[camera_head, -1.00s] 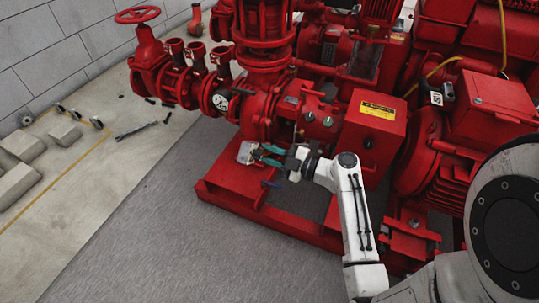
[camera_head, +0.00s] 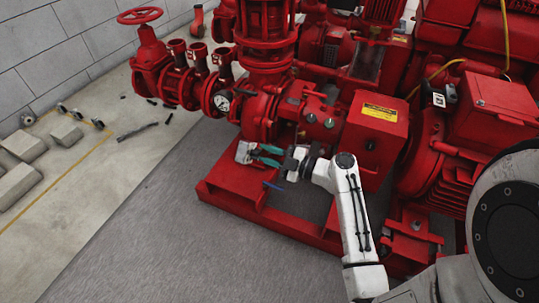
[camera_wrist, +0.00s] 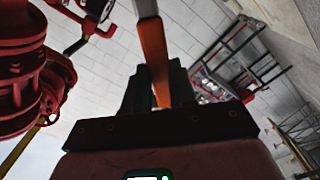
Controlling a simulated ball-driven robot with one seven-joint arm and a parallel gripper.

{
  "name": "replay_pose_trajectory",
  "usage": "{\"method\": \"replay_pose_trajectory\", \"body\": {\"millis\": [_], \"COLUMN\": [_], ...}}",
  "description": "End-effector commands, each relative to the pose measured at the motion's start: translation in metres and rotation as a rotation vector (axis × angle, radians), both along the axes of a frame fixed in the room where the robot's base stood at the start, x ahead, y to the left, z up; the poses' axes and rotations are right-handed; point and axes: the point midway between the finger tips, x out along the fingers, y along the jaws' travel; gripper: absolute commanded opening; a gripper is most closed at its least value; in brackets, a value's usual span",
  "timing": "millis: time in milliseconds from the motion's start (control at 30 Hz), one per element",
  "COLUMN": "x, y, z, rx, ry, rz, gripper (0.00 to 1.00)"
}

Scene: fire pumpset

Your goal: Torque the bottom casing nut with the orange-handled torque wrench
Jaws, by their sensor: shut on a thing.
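The orange handle of the torque wrench (camera_wrist: 154,62) stands between the dark fingers of my gripper (camera_wrist: 158,88) in the wrist view. A pale grey part continues from the handle to the top edge. In the head view, my gripper (camera_head: 262,155), with teal fingers, is low beside the red pump casing (camera_head: 259,117), above the red base frame (camera_head: 228,189). The wrench cannot be made out clearly there. The bottom casing nut cannot be picked out, nor whether the wrench touches it. A small pale grey block (camera_head: 243,152) is just left of my fingers.
A red box with a yellow label (camera_head: 379,112) and the red motor (camera_head: 430,165) are close to the right of my arm. A red handwheel valve (camera_head: 147,42) stands at the left. Grey blocks (camera_head: 24,145) lie on the floor. The grey floor in front of the base is clear.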

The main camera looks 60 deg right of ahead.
Motion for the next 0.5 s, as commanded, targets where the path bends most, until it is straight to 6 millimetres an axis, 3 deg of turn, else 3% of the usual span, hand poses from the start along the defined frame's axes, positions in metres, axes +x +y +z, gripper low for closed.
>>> {"method": "replay_pose_trajectory", "body": {"millis": [500], "x": [0.0116], "y": [0.0005], "z": [0.0015], "rx": [-0.004], "ry": [-0.003], "rz": [0.0], "gripper": [0.0]}}
